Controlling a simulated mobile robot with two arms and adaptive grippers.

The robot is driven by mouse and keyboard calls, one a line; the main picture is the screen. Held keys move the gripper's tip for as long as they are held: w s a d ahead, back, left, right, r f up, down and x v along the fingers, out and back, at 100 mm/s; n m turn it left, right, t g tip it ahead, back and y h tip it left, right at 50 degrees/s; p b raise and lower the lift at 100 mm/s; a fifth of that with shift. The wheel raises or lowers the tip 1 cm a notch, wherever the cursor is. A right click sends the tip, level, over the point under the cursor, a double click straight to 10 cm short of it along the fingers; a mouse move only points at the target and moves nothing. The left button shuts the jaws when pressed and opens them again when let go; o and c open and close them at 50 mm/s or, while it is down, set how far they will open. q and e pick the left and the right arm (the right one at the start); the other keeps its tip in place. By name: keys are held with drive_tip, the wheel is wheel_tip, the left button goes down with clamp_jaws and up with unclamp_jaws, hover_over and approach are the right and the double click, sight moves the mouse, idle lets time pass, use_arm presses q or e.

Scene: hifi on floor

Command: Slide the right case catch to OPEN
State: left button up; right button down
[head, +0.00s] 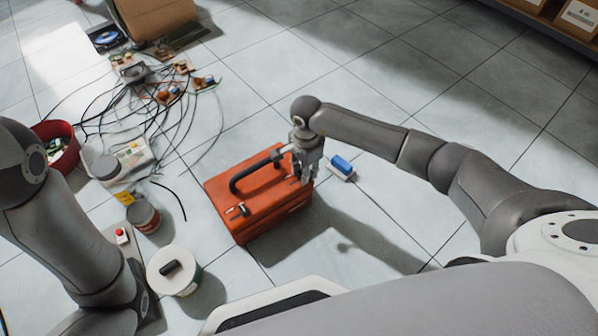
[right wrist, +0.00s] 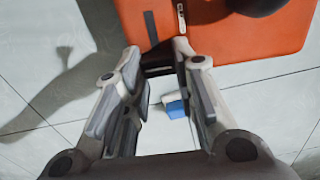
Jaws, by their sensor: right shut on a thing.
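The orange case (head: 255,222) stands on the tiled floor, its black handle (head: 240,180) on top. One catch (head: 238,210) shows on its left part in the head view. My right gripper (head: 305,178) is at the case's right end and covers the right catch there. In the right wrist view the fingers (right wrist: 157,58) reach the edge of the orange case (right wrist: 225,35), with a dark part between the tips. A slim pale metal piece (right wrist: 181,18) lies on the case just beyond them. The catch's position is unclear. My left gripper is out of view.
A blue and white block (head: 342,167) lies on the floor right of the case. Left are a white-lidded tub (head: 175,280), a small can (head: 143,217), a red bin (head: 62,160) and tangled cables (head: 165,120).

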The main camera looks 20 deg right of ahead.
drive_tip(key=c, duration=1.2)
unclamp_jaws()
drive_tip(key=shift+d, duration=0.25)
drive_tip(key=shift+o, duration=0.2)
drive_tip(key=shift+a+r, duration=0.1)
wheel_tip(320, 180, up, 12)
